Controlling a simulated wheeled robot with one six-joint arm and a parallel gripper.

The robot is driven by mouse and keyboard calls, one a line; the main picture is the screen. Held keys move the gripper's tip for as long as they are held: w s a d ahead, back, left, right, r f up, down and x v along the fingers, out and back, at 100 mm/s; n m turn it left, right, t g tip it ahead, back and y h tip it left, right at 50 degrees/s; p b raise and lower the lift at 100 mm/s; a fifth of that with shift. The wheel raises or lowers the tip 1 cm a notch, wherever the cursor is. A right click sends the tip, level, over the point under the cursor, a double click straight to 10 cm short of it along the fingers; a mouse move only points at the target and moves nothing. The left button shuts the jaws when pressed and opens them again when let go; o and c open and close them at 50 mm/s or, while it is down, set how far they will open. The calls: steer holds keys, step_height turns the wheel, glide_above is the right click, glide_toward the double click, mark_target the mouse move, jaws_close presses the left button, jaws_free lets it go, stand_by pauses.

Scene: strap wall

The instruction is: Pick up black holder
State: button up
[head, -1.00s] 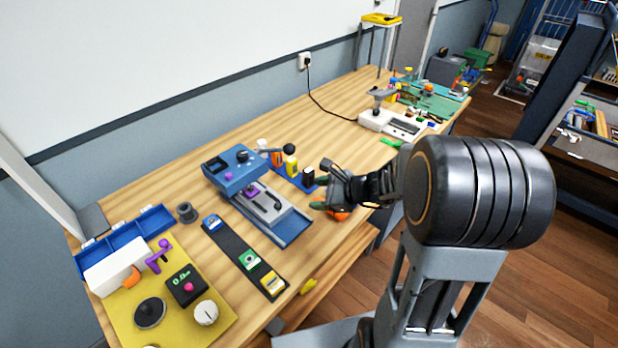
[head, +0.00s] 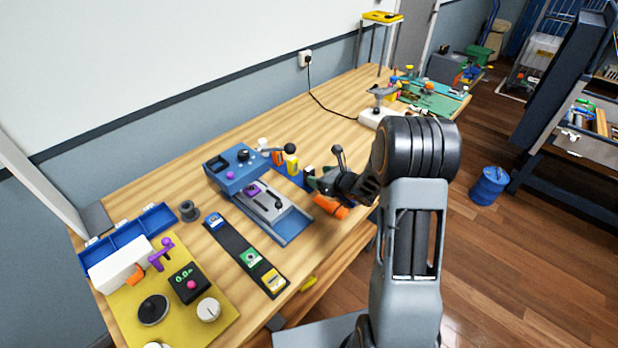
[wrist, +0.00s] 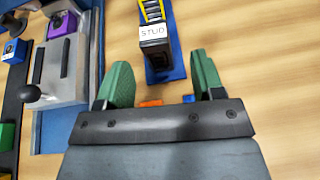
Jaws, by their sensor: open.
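The black holder (wrist: 155,42) is a dark upright block with a white label reading "STUD". It stands on a blue strip (wrist: 165,74), in front of a yellow-and-black piece (wrist: 152,10). In the head view the black holder (head: 308,173) is partly hidden by my gripper (head: 318,183). In the wrist view my gripper (wrist: 160,80) is open, with its two green fingers apart and empty between. The holder is just beyond the fingertips, roughly in line with the gap, slightly left of its middle. I cannot tell whether they touch.
A blue-and-grey machine (head: 262,205) with a ball-ended lever stands left of the holder. A dark strip (head: 245,255) with coloured tiles lies further left. An orange piece (head: 332,207) is near the table's front edge. Bare wood (wrist: 265,80) lies to the right in the wrist view.

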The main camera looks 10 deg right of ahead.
mark_target(312, 174)
steer(key=shift+a+p+x, duration=0.2)
steer(key=shift+p+x, duration=0.5)
steer(key=shift+x, duration=2)
steer(key=shift+r, duration=0.1)
steer(key=c, duration=1.1)
